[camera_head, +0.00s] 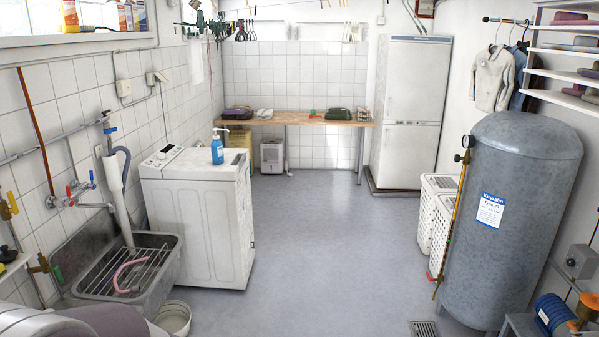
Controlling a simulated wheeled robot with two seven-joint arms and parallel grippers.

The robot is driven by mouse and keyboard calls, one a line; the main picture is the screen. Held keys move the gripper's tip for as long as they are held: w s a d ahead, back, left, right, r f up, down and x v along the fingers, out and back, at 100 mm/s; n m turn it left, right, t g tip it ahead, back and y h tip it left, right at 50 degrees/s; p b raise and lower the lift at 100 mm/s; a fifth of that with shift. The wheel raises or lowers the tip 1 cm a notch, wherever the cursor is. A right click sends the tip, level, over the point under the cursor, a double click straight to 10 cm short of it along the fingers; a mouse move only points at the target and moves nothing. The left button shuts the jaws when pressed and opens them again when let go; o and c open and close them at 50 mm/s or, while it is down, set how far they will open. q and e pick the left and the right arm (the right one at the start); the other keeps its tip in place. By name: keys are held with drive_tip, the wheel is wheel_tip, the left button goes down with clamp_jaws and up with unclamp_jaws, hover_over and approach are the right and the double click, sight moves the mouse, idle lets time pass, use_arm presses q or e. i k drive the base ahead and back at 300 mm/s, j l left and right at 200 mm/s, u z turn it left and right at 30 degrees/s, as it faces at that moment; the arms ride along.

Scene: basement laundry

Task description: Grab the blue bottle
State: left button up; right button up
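The blue bottle (217,152) stands upright on top of the white washing machine (203,219), near its back right part. It has a white pump top and a pale label. Nothing touches the bottle except the machine's top under it. Neither of my grippers is in view.
A metal sink (167,265) with a rack stands left of the machine, with a white bucket (174,318) below it. A large grey tank (520,220) and white baskets (437,220) stand at right. A wooden table (290,120) is at the back. The middle floor is clear.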

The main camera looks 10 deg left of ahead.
sight(216, 146)
drive_tip(key=i, duration=3.25)
drive_tip(key=i+u, duration=0.25)
drive_tip(key=i, duration=0.15)
drive_tip(key=i+l+u, duration=0.2)
drive_tip(key=i, duration=0.25)
drive_tip(key=i+u, duration=0.25)
drive_tip(key=i, duration=0.15)
drive_tip(key=i+l+u, duration=1.1)
drive_tip(key=l+u, duration=0.3)
drive_tip(key=i+l+u, duration=0.25)
drive_tip(key=l, duration=0.25)
drive_tip(key=l+u, duration=0.3)
drive_tip(key=l, duration=0.15)
